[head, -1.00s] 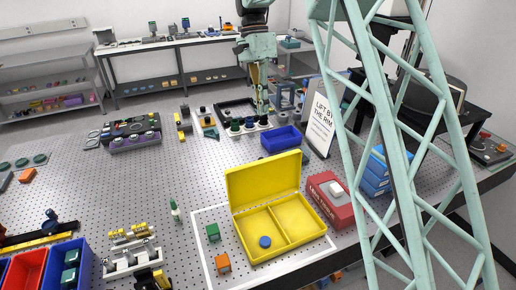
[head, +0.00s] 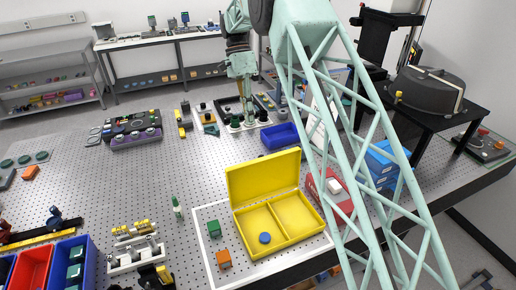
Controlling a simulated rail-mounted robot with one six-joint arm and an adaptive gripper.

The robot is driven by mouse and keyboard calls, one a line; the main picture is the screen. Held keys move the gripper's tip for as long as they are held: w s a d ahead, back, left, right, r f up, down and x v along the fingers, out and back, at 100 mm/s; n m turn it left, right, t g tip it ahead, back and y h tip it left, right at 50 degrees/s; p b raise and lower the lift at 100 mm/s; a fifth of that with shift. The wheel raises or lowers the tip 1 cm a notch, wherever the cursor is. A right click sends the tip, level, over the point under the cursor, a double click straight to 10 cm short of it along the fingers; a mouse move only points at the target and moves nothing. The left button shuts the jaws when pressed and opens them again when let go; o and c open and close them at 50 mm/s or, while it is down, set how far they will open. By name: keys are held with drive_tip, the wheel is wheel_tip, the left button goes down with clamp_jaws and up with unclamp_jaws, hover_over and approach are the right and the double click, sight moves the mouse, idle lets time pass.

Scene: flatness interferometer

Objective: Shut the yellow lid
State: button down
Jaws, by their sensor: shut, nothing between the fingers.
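The yellow box (head: 250,237) stands on the perforated table inside a white outline. Its yellow lid (head: 263,176) is up, standing roughly upright along the far edge. The box has two compartments; a blue round piece (head: 265,238) lies in the left one, and the right one looks empty. My gripper (head: 248,118) is beyond the lid, pointing down near a row of dark round parts. It is shut and apart from the lid. My lattice arm link passes in front of the area right of the box.
A blue bin (head: 280,136) stands behind the lid. A red case (head: 338,196) and blue boxes (head: 381,166) are to the right, partly hidden by my arm. A green block (head: 214,229) and an orange block (head: 224,259) lie left of the box.

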drive_tip(key=shift+f, duration=0.15)
drive_tip(key=s+d+f+p, duration=0.2)
drive_tip(key=s+d+f, duration=0.1)
drive_tip(key=s+f, duration=0.4)
drive_tip(key=shift+d+f, duration=0.15)
drive_tip(key=shift+f, duration=0.7)
drive_tip(key=shift+s, duration=0.1)
drive_tip(key=shift+s+r+b, duration=0.1)
drive_tip(key=shift+s+b, duration=0.15)
drive_tip(key=shift+b, duration=0.1)
idle(0.5)
